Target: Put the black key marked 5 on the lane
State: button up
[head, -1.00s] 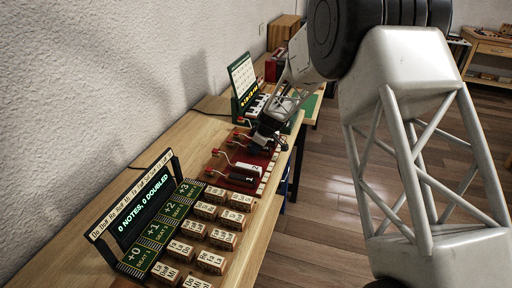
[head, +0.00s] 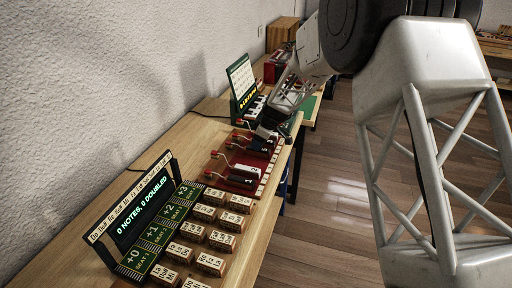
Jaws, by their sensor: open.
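My gripper (head: 267,133) is open over the far end of the red board (head: 225,176) on the bench. A small black-and-white piece (head: 261,146) shows just below the fingers. I cannot tell whether the fingers touch it. A black key (head: 241,179) lies on the near part of the red board, beside a white block marked 2 (head: 244,170). No 5 can be read on any black key, so I cannot tell which one is marked 5. The lane cannot be made out for certain; a pale strip (head: 265,184) runs along the board's right edge.
Red-knobbed wire levers (head: 215,154) rise along the board's left side. A green stand with small piano keys (head: 250,104) is behind it. A lit score display (head: 143,210) and several lettered wooden blocks (head: 222,240) fill the near bench. The wall closes off the left.

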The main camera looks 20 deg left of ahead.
jog(key=v, duration=0.7)
jog(key=shift+d+r, duration=0.2)
jog(key=shift+r, duration=0.15)
dwell(0.4)
jog(key=s+d+r+m+t+h, duration=0.1)
jog(key=s+d+r+m, duration=0.2)
jog(key=s+d+r, duration=0.45)
jog(key=s+d+r+m, duration=0.3)
jog(key=s+d, duration=0.2)
jog(key=d, duration=0.5)
jog(key=s+d+r+m+t+h, duration=0.1)
jog(key=s+d+r+m, duration=0.2)
jog(key=s+d+r, duration=0.35)
jog(key=s+d+f+m+h, duration=0.1)
jog(key=s+d+m, duration=0.2)
jog(key=s+d, duration=0.3)
jog(key=s+d+f+m, duration=0.1)
jog(key=s+d+m, duration=0.2)
jog(key=s+d, duration=0.4)
jog(key=s+d+m+h, duration=0.1)
jog(key=s+d+m, duration=0.2)
jog(key=s, duration=1.2)
jog(key=d, duration=0.3)
jog(key=shift+s+f+t+h, duration=0.3)
jog(key=shift+f, duration=0.1)
